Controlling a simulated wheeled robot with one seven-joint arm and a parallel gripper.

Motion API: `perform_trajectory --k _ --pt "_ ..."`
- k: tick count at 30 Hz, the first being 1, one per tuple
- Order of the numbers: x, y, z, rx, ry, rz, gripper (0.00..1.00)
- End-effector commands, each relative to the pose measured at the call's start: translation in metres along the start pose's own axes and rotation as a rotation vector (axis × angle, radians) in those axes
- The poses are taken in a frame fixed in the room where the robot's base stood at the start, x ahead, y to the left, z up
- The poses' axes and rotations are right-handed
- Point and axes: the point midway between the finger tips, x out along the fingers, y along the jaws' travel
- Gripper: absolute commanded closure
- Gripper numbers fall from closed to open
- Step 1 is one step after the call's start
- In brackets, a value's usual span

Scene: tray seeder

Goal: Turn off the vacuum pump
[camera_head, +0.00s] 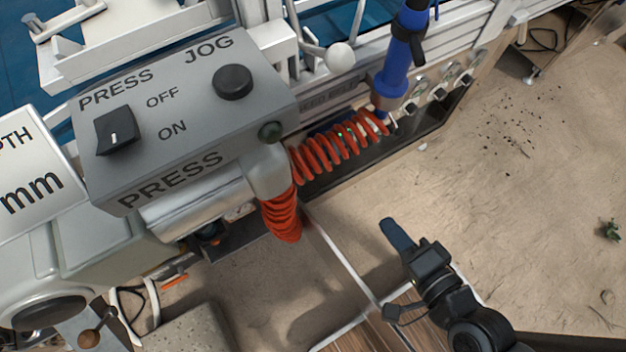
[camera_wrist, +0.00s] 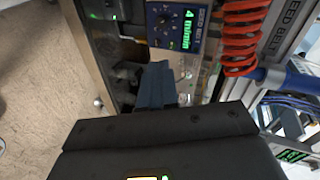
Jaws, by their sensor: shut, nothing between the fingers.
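I cannot make out a vacuum pump or a switch labelled for it in either view. My gripper (camera_head: 390,224) is at the lower middle right in the head view, over the sandy floor and apart from the machine. Its dark blue fingers (camera_wrist: 157,75) are together with nothing between them. In the wrist view they point toward a blue panel (camera_wrist: 172,38) with a knob and a green display reading "4 m/min". Its other lettering is too small to read surely. My fingers and wrist hide part of the area below the panel.
A grey box (camera_head: 190,97) marked PRESS and JOG carries a black OFF/ON rocker (camera_head: 115,131) and a round black button (camera_head: 232,82). Red coiled hose (camera_head: 320,152) runs to a blue fitting (camera_head: 398,65). A SEED BELT label (camera_wrist: 285,25) is at upper right. Open sandy floor (camera_head: 530,190) lies right.

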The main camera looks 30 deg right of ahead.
Motion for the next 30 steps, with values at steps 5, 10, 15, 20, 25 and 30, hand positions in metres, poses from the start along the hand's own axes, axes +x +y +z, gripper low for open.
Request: perform_trajectory --k 5,10,15,20,25,30 --pt "0.108 0.098 0.024 0.612 -0.004 0.031 1.0" --pt "0.19 0.151 0.038 1.131 -0.007 0.06 1.0" --pt "0.25 0.178 0.045 1.514 -0.008 0.082 1.0" --pt "0.275 0.186 0.047 1.693 -0.007 0.093 1.0" --pt "0.28 0.187 0.048 1.74 -0.007 0.096 1.0" --pt "0.279 0.186 0.047 1.737 -0.007 0.096 1.0"
